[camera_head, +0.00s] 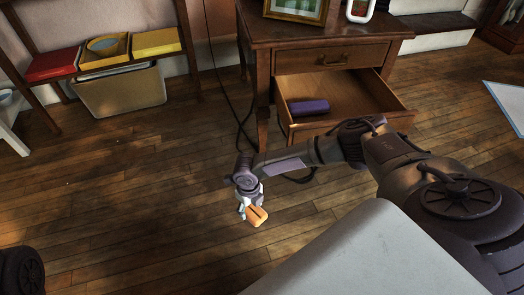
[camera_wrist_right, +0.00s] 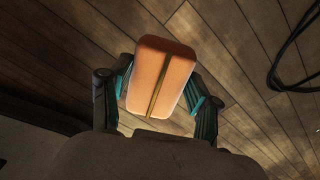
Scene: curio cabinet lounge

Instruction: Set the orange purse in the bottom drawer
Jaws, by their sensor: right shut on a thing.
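The orange purse (camera_head: 257,217) is a small rounded block with a dark seam. My right gripper (camera_head: 249,204) is shut on it and holds it above the wooden floor, in front of the cabinet and to the left of its drawers. In the right wrist view the purse (camera_wrist_right: 160,75) sits between the two teal-padded fingers (camera_wrist_right: 162,97). The bottom drawer (camera_head: 376,97) of the wooden cabinet is pulled open, and a purple case (camera_head: 309,107) lies in its left part. My left gripper is not in view.
The upper drawer (camera_head: 333,60) is closed. A framed picture (camera_head: 297,10) and a white device (camera_head: 360,9) stand on the cabinet top. A shelf with red and yellow boxes (camera_head: 155,42) is at the upper left. A dark cable (camera_head: 228,95) hangs beside the cabinet. The right part of the open drawer is free.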

